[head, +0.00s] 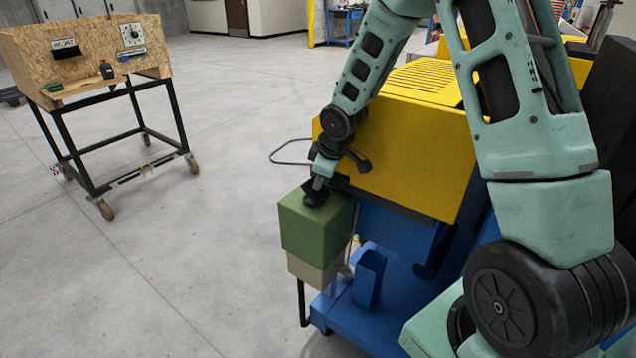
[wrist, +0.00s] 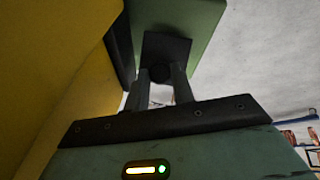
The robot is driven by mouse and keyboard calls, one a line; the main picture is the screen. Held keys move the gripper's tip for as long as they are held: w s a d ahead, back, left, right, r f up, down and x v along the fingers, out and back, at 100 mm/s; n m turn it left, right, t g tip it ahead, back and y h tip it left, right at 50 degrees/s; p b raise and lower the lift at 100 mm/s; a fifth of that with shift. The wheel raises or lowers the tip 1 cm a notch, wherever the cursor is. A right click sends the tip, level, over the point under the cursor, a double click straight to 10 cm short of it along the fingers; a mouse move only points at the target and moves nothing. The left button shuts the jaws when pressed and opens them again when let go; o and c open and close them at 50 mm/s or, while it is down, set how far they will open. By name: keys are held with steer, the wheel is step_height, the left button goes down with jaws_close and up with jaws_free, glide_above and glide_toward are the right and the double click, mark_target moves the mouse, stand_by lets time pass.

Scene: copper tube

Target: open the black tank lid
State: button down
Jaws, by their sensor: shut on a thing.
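The green tank (head: 305,228) is a box with a beige lower part, fixed at the front of the yellow and blue machine. Its small black lid (head: 314,198) sits on the top face, partly hidden by my gripper (head: 318,184) in the head view. In the wrist view, the two fingers of my gripper (wrist: 160,78) are closed around the dark round knob of the black lid (wrist: 165,46). The green tank (wrist: 206,22) shows behind the lid. The lid appears to be against the tank; any gap under it cannot be made out.
The yellow machine body (head: 420,150) stands close beside my gripper, and it fills the left of the wrist view (wrist: 50,70). A wheeled wooden workbench (head: 90,50) with small items stands at the far left. The grey floor (head: 190,240) between is clear.

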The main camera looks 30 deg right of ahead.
steer(key=shift+r+t, duration=0.1)
steer(key=shift+t, duration=0.2)
steer(key=c, duration=1.2)
jaws_free()
steer(key=shift+s, duration=0.1)
steer(key=shift+o, duration=0.2)
steer(key=shift+r, duration=0.1)
step_height(320, 180, up, 10)
steer(key=p, duration=0.2)
steer(key=shift+c, duration=0.4)
